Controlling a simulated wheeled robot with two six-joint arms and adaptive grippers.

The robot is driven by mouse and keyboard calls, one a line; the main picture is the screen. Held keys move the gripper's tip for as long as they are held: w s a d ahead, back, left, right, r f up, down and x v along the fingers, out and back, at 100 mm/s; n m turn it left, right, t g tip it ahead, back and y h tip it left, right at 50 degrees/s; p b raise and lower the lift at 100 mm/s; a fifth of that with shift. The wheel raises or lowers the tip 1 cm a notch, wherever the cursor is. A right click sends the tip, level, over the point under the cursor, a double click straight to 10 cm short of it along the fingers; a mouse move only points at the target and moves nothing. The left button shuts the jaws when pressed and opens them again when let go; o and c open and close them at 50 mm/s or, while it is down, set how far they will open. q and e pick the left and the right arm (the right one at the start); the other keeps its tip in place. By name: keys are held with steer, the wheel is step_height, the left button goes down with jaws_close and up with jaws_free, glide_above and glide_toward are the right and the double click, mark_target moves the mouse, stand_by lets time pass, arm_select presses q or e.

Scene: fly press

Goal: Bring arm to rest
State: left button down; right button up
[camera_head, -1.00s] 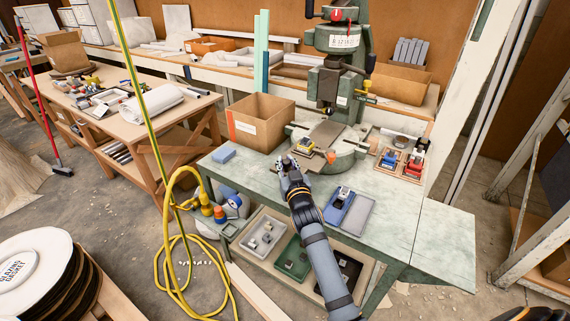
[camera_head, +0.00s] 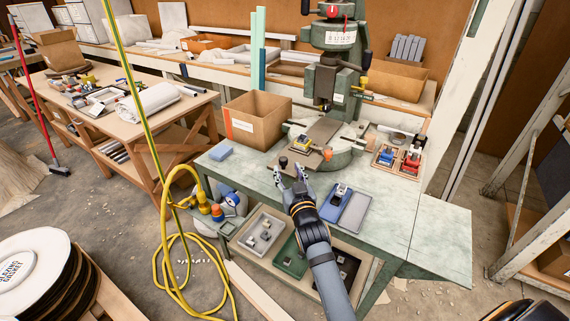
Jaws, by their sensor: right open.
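My right gripper (camera_head: 291,174) is open, and nothing shows between its fingers. It is above the front part of the green workbench (camera_head: 400,221), in front of the fly press (camera_head: 336,90). A small piece with a dark knob (camera_head: 283,161) is just beyond the fingertips; I cannot tell whether they touch it. A yellow-and-dark block (camera_head: 300,147) sits on the press's base plate. My right arm reaches in from the bottom of the view. My left gripper is not in view.
A cardboard box (camera_head: 256,120) and a blue block (camera_head: 220,153) stand left of the press. A blue tray (camera_head: 339,198) lies right of my gripper. A wooden tray with red parts (camera_head: 402,155) is at the back right. A yellow hose (camera_head: 168,249) hangs at the bench's left.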

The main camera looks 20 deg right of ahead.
steer(key=shift+s+a, duration=0.15)
steer(key=shift+s, duration=0.85)
